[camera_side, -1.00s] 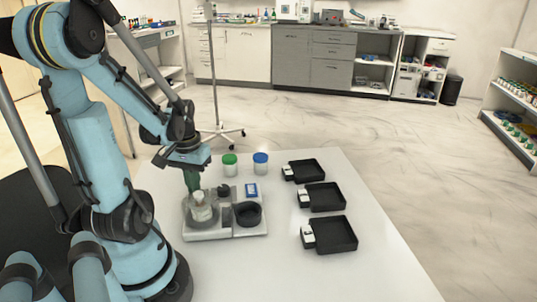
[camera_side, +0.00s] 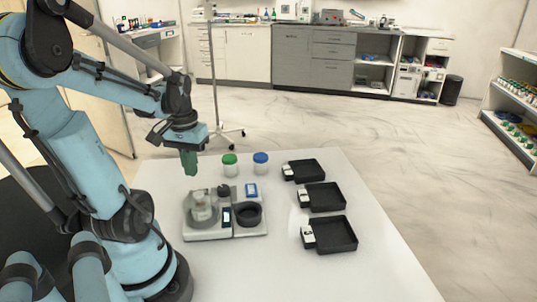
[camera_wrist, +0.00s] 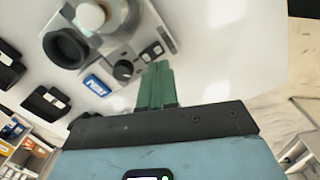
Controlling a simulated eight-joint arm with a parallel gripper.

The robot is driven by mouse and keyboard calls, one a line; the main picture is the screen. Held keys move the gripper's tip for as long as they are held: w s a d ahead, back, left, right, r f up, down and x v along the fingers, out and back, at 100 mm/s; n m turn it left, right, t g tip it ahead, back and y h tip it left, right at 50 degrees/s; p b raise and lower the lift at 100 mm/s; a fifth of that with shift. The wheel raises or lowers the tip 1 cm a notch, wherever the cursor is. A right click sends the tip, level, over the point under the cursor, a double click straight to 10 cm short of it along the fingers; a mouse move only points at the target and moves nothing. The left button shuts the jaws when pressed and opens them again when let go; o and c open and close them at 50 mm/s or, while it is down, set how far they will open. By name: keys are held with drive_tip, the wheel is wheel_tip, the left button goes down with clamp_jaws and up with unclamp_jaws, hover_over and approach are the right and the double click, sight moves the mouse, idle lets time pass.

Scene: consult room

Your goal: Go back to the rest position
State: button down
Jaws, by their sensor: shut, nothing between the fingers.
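My gripper (camera_side: 189,163) is shut and empty, its green fingers pointing down above the back left part of the white table (camera_side: 300,270). It hangs above and behind the grey device (camera_side: 207,234), apart from it. In the wrist view my gripper (camera_wrist: 157,72) shows its green fingers together, with nothing between them. The device (camera_wrist: 155,40) has a round clear vessel on its left, and a black ring-shaped holder (camera_side: 248,213) on its right.
A green-lidded jar (camera_side: 230,164) and a blue-lidded jar (camera_side: 260,163) stand behind the device. Three black trays (camera_side: 338,236) with white labels line the table's right. A blue-and-white box (camera_side: 251,190) sits behind the black holder. The table front is clear.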

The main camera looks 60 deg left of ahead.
drive_tip(key=shift+r, duration=0.75)
drive_tip(key=shift+w, duration=0.1)
drive_tip(key=w+d+r+m+t, duration=0.1)
drive_tip(key=w+d+m+t, duration=0.2)
drive_tip(key=w+d, duration=0.3)
drive_tip(key=w+d+r+m+t, duration=0.1)
drive_tip(key=w+d+m+t, duration=0.3)
drive_tip(key=d, duration=1)
drive_tip(key=w+m, duration=0.2)
drive_tip(key=shift+w+d+r, duration=0.4)
drive_tip(key=c, duration=1.8)
unclamp_jaws()
